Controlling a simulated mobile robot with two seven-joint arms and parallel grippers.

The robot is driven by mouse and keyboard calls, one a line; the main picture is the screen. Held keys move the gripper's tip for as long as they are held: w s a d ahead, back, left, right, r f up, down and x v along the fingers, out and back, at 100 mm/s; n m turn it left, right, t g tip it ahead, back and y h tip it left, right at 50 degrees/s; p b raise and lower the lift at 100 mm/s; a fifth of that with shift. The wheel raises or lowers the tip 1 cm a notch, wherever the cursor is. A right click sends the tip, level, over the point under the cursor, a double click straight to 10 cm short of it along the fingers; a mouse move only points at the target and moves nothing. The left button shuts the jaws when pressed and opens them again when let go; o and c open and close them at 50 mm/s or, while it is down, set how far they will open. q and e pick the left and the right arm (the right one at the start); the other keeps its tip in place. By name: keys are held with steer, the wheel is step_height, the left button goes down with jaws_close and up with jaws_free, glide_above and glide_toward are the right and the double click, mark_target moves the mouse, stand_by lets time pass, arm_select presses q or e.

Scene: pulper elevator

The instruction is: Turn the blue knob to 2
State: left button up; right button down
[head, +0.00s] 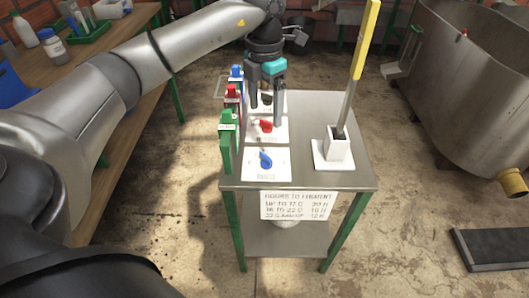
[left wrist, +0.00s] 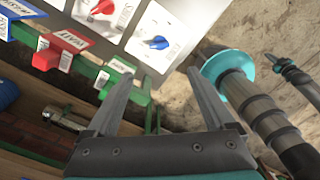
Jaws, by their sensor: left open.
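The blue knob (head: 265,160) sits on a white plate (head: 278,172) at the near end of a row of three plates on the small metal-topped table. Its narrow end points away and slightly left in the head view. The plate's markings are too small to read. The blue knob also shows in the left wrist view (left wrist: 156,43), beyond the fingertips and apart from them. My left gripper (head: 265,108) is open and empty, pointing down over the far part of the row, beyond the blue knob. It also shows in the left wrist view (left wrist: 158,85). My right gripper is not visible.
A red knob (head: 266,126) and a dark knob (head: 266,98) are in the same row. Green (head: 228,140), red (head: 232,100) and blue (head: 236,77) tagged pieces stand along the left edge.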

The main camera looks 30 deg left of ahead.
arm_select(q)
steer(key=b, duration=0.2)
glide_above(264, 156)
step_height(264, 156, down, 7)
step_height(264, 156, down, 6)
steer(key=shift+d+b, duration=0.1)
steer(key=shift+b, duration=0.75)
steer(key=shift+f, duration=1.1)
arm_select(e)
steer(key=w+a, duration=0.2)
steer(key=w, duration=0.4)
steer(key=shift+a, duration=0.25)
arm_select(q)
steer(key=shift+c, duration=0.2)
steer(key=c, duration=1.3)
